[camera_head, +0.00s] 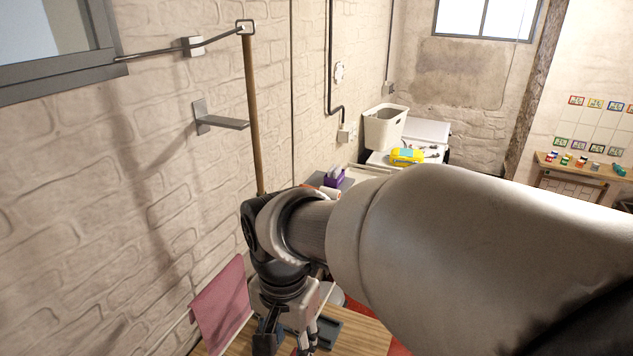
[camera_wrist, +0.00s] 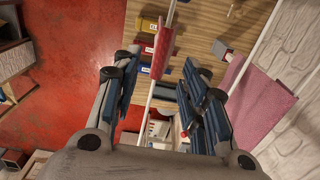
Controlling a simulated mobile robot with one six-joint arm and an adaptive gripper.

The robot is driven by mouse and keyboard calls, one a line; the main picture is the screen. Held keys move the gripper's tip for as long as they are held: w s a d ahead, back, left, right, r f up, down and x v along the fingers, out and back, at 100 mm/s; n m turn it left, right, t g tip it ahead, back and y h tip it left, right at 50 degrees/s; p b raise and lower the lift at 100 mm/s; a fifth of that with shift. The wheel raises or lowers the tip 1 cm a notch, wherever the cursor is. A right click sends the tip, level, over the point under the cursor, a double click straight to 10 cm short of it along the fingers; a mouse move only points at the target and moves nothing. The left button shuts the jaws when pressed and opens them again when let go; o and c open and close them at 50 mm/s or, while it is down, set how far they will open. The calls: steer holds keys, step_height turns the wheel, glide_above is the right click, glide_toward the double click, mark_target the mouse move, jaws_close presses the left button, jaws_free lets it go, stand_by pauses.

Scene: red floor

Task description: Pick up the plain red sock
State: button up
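A plain red strip of cloth that looks like the red sock (camera_wrist: 165,42) hangs over a thin white rail in the wrist view, at the top middle. My gripper (camera_wrist: 160,76) is open, with its dark fingers spread to the left and right in the wrist view. The gap between them is empty, and the red cloth lies just beyond the fingertips, apart from them. In the head view my gripper (camera_head: 288,338) points down at the bottom edge, above a wooden surface; I cannot make out the sock there.
A pink towel (camera_wrist: 262,108) hangs beside the wall on the right in the wrist view. Small labelled boxes (camera_wrist: 147,48) sit on the wooden surface (camera_wrist: 205,20) beside the rail. Red floor (camera_wrist: 60,80) is open at left. A white basket (camera_head: 384,128) stands farther back.

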step_height(320, 180, down, 8)
steer(key=shift+r, duration=0.2)
steer(key=shift+s+a, duration=0.1)
steer(key=c, duration=0.9)
steer(key=shift+c, duration=0.2)
steer(key=shift+r, duration=0.1)
